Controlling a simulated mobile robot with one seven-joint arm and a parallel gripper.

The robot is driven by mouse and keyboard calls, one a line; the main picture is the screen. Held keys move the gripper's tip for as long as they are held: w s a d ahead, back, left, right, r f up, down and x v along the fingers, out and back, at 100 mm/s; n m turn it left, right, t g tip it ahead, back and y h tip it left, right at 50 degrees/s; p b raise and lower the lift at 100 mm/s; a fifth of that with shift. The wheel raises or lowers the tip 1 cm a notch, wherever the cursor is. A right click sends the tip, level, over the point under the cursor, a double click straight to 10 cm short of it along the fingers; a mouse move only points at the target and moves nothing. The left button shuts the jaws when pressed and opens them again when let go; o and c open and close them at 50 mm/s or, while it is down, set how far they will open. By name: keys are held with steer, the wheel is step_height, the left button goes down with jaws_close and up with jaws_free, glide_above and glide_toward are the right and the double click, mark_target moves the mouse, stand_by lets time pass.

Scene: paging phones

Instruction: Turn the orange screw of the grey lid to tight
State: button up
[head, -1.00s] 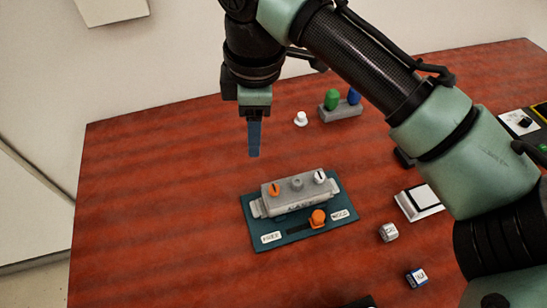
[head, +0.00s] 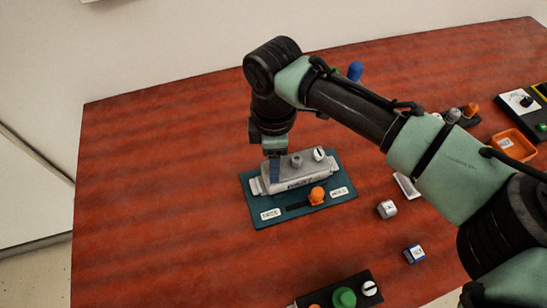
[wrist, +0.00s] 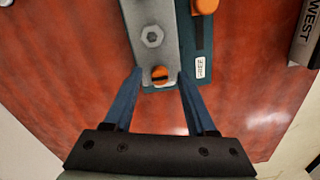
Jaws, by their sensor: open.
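The grey lid (head: 290,183) sits on a dark teal plate (head: 340,190) on the red-brown table. In the wrist view the orange screw (wrist: 160,72) is at the near end of the lid (wrist: 150,12), with a dark slot across it. My gripper (head: 275,176) points down over that end and hides the screw in the head view. In the wrist view my gripper (wrist: 160,79) is open, its blue fingers on either side of the screw; I cannot tell whether they touch it. A grey hex bolt (head: 296,161) and a white slotted screw (head: 319,154) are further along the lid.
An orange slider knob (head: 317,196) stands on the plate in front of the lid. A panel with a green button (head: 344,297) is at the bottom. The table's left side is clear.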

steer(key=shift+f, duration=0.1)
jaws_close()
steer(key=shift+m+p, duration=0.3)
steer(key=m+p, duration=0.3)
steer(key=shift+a+r+p, duration=0.1)
steer(key=shift+r+p, duration=0.1)
steer(key=shift+p, duration=0.15)
steer(key=m+p, duration=0.5)
steer(key=shift+m, duration=0.4)
steer(key=m+p, duration=0.4)
steer(key=shift+f+m+p, duration=0.15)
steer(key=shift+m+p, duration=1.4)
steer(key=shift+m, duration=0.65)
